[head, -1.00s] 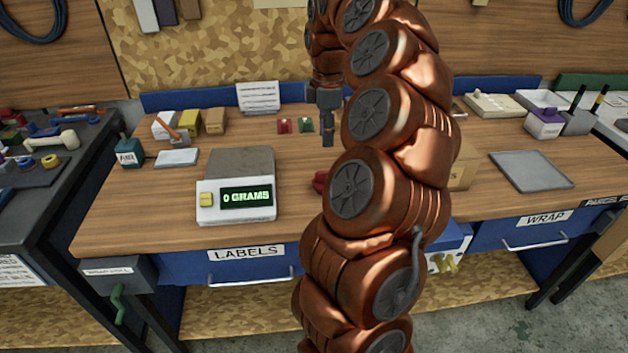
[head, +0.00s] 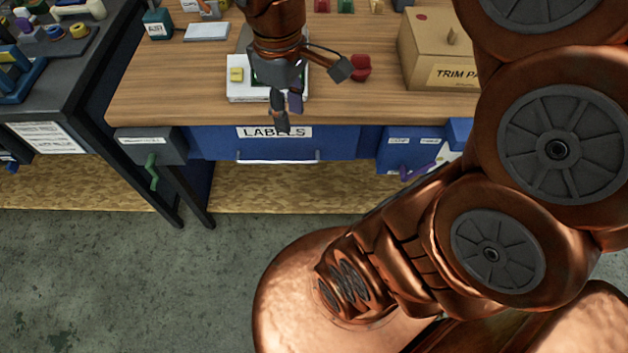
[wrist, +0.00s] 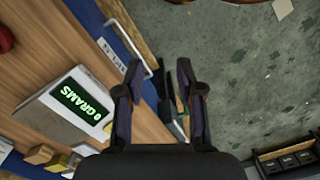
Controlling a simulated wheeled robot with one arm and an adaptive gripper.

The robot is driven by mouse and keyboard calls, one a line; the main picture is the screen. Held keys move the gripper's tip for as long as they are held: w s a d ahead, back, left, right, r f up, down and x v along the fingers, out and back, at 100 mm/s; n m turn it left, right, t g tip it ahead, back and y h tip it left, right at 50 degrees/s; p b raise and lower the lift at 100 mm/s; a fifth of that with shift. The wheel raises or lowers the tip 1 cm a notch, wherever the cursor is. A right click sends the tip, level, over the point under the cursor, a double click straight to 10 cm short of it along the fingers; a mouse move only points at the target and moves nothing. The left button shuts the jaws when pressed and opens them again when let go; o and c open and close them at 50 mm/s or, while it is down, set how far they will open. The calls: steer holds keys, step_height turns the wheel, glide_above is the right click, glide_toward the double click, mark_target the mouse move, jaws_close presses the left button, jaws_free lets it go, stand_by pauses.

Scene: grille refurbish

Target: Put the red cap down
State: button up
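A rounded red thing (head: 360,67), which looks like the red cap, rests on the wooden bench just right of the scale. Its edge also shows at the left of the wrist view (wrist: 5,40). My gripper (head: 288,115) hangs in front of the scale, over the bench's front edge near the LABELS drawer. In the wrist view my gripper's two fingers (wrist: 160,78) are spread apart with nothing between them. The white scale (head: 240,92) is partly hidden behind my gripper; in the wrist view its display (wrist: 82,105) reads 0 GRAMS.
A cardboard box (head: 425,60) stands right of the red thing. The blue LABELS drawer (head: 345,140) is under the bench edge. A dark side table (head: 85,75) with loose parts is at the left. Bare bench (head: 165,75) lies left of the scale.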

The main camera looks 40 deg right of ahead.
steer(key=s+a+f+m, duration=0.1)
steer(key=s+f+m, duration=0.1)
steer(key=s, duration=0.4)
steer(key=s+a+f+m+g, duration=0.1)
steer(key=s+a+f+m, duration=0.1)
steer(key=s+f+m, duration=0.1)
steer(key=s+f, duration=0.1)
steer(key=s, duration=0.1)
steer(key=shift+s+a+m, duration=0.3)
steer(key=shift+s, duration=0.1)
